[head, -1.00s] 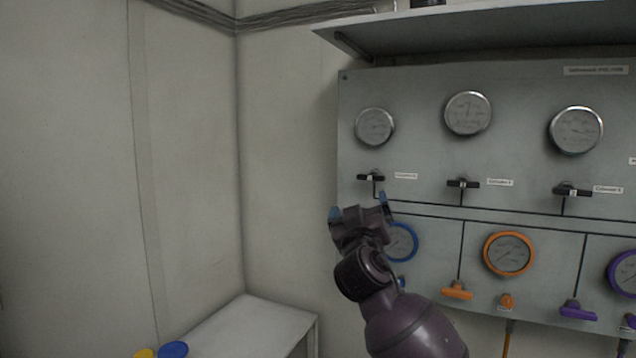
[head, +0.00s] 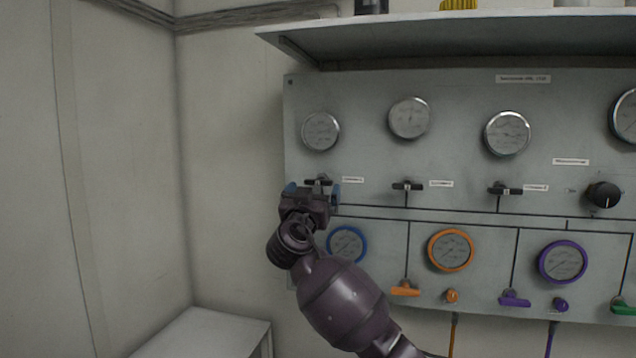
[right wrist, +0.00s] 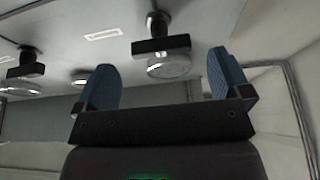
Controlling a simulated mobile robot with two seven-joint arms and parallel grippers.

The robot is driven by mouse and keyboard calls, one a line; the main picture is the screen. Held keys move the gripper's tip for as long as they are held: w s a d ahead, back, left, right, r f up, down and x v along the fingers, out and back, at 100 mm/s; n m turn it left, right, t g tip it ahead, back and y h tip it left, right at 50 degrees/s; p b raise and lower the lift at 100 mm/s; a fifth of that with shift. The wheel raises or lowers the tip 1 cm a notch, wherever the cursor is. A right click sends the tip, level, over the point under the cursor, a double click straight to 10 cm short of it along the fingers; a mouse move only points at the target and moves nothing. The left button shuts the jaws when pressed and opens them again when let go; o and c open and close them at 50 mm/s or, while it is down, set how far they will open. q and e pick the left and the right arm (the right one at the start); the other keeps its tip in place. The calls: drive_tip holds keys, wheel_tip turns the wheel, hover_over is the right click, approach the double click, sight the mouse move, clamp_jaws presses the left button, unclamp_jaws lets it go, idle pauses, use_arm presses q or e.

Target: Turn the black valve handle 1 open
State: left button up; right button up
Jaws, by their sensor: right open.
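The black valve handle 1 (head: 318,182) is the leftmost of the black handles on the grey panel, below a round gauge. Its bar lies roughly horizontal. My right gripper (head: 312,190) is open, with blue finger pads on either side of the handle as the head view shows it, and partly hides its lower part. In the right wrist view, the handle (right wrist: 161,46) appears between and slightly above the two fingertips (right wrist: 163,75), with no finger visibly touching it. My left gripper is not in view.
Two more black handles (head: 408,186) (head: 505,189) sit to the right on the panel (head: 460,205). Gauges, a black knob (head: 603,195) and coloured handles share it. A shelf (head: 440,40) overhangs the top. A low white surface (head: 205,335) stands at lower left.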

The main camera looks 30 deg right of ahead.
sight(317, 184)
drive_tip(key=shift+x, duration=1.95)
drive_tip(key=shift+f, duration=0.1)
drive_tip(key=c, duration=0.9)
